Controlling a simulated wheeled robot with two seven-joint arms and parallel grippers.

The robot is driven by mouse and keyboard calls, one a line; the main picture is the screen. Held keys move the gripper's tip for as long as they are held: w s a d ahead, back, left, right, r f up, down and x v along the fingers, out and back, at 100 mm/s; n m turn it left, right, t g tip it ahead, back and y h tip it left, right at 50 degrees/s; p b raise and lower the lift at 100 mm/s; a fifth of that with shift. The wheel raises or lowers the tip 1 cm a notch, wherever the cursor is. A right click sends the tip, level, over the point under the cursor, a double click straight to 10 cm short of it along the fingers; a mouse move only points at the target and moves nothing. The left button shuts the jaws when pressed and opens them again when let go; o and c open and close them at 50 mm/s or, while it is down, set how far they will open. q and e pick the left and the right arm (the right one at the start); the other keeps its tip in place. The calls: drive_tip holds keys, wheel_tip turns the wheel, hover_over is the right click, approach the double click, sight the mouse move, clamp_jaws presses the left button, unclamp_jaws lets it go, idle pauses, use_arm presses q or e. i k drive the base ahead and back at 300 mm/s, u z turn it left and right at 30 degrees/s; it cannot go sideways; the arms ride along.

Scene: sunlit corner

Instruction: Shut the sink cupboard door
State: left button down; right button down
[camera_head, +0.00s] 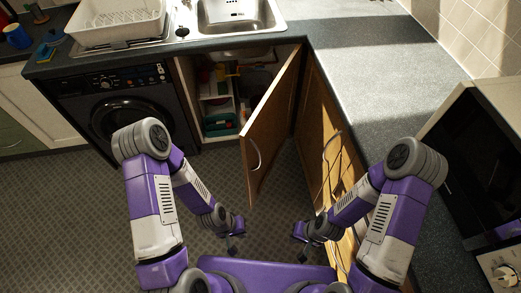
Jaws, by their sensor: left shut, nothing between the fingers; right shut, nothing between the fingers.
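The sink cupboard door (268,128) is wooden with a curved metal handle (256,154). It stands wide open, swung out from its right side toward me. The open sink cupboard (217,77) shows bottles and other items inside, below the metal sink (240,14). My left gripper (233,249) is shut and empty, low in front of the door and apart from it. My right gripper (302,257) is shut and empty, to the right of my left one and also apart from the door.
A black washing machine (118,104) stands left of the cupboard. More wooden cupboards (316,122) run along the right under a grey worktop (385,95). A microwave (478,160) stands at the far right. A dish rack (116,22) is beside the sink. The tiled floor (70,195) at left is clear.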

sight(264, 136)
drive_tip(key=k, duration=0.4)
drive_tip(key=u, duration=0.85)
drive_tip(key=i, duration=0.65)
drive_tip(key=z, duration=2)
